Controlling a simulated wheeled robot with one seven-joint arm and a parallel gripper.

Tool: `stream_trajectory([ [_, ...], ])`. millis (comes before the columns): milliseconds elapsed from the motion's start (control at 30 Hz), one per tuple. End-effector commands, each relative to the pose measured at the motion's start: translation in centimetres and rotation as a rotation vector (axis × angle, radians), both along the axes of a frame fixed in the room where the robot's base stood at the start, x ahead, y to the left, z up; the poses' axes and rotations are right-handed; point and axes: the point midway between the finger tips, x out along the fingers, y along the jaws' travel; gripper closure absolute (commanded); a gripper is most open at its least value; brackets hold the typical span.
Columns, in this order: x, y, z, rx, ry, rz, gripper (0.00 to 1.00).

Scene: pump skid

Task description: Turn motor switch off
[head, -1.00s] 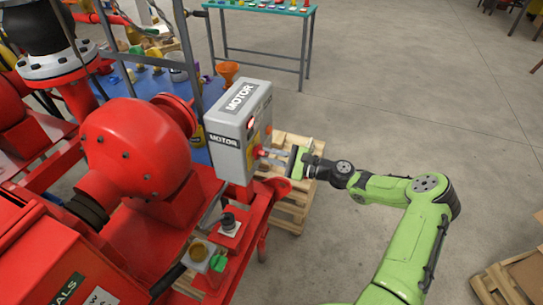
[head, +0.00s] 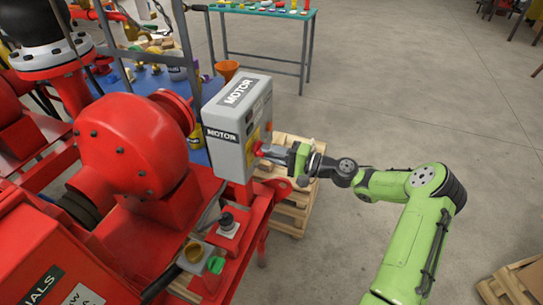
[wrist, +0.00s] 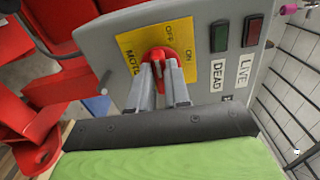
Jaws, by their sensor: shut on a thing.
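The motor switch (wrist: 162,58) is a red rotary knob on a yellow plate (wrist: 130,42) marked OFF, ON and MOTOR. The plate is on the front of the grey motor box (head: 232,163), seen side-on in the head view. My gripper (wrist: 161,76) is shut on the red knob, with one finger on each side of it. The fingers partly hide the knob, and I cannot tell clearly which mark it points to. The DEAD lamp (wrist: 219,37) is dark green and the LIVE lamp (wrist: 252,31) is dark red; neither looks lit.
A red pump (head: 133,147) and its skid stand left of the box. A small control with a green knob (head: 215,265) sits below it. A wooden pallet (head: 291,213) lies beneath my wrist. Open floor is to the right.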

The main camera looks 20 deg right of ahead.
Motion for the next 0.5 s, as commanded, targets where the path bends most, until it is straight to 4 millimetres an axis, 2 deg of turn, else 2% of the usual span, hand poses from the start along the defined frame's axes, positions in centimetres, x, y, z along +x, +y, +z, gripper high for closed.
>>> stream_trajectory([
  [500, -0.04, -0.04, -0.21, -0.038, -0.043, 0.000, 1.00],
])
